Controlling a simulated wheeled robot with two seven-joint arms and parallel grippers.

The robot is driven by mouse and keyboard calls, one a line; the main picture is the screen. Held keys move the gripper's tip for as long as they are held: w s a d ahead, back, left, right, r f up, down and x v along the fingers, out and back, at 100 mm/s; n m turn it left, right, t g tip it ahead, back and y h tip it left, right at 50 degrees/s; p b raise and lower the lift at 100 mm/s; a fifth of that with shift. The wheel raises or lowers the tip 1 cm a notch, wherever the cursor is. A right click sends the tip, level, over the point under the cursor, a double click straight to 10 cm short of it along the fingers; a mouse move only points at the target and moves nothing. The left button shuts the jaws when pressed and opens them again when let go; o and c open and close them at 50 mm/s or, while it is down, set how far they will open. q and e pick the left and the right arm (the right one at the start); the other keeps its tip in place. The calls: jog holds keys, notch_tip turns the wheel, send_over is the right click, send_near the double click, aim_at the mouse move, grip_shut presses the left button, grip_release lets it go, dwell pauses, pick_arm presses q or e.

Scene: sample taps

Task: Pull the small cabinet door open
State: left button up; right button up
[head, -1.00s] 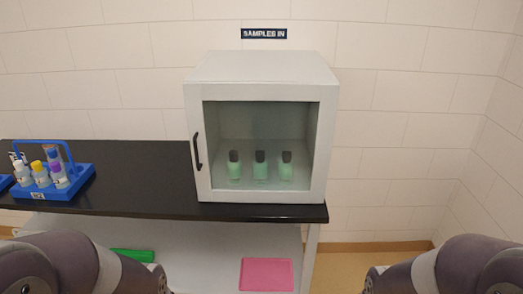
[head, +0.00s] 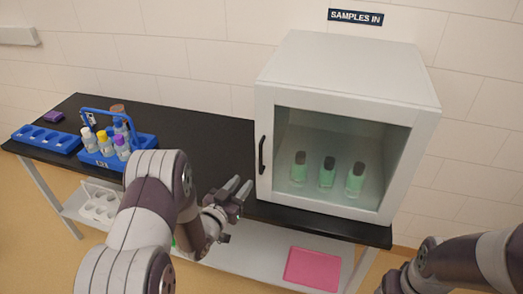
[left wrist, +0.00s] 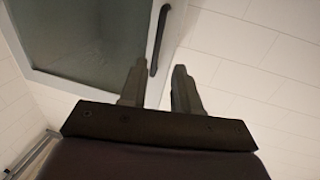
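The small white cabinet (head: 350,85) stands on the black table with its glass door (head: 390,215) shut. Three green-filled bottles show through the glass. The dark vertical handle (head: 263,155) is on the door's left edge; it also shows in the left wrist view (left wrist: 159,40), beyond my fingertips. My left gripper (head: 240,191) is open and empty, below and left of the handle, apart from it. In the left wrist view its two fingers (left wrist: 157,75) are spread with a gap between them.
A pink tray (head: 313,268) and a white rack (head: 98,203) are on the lower shelf.

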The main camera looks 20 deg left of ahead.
aim_at(260, 160)
pick_arm(q)
jog(key=p+x, duration=0.1)
jog(key=x, duration=0.2)
jog(key=p+x, duration=0.1)
jog(key=x, duration=0.3)
jog(key=r+p+x, duration=0.1)
jog(key=x, duration=0.2)
jog(key=shift+w+d, duration=0.3)
jog(key=shift+w, duration=0.1)
jog(key=shift+w+d+r, duration=0.1)
jog(key=shift+r, duration=0.05)
jog(key=shift+w, duration=0.25)
jog(key=shift+c, duration=0.4)
jog(key=c, duration=0.5)
jog(key=shift+s, duration=0.1)
grip_shut()
pick_arm(e)
jog(key=r, duration=0.2)
jog(key=s+r, duration=0.1)
jog(key=r, duration=0.1)
jog(key=shift+s+d, duration=0.1)
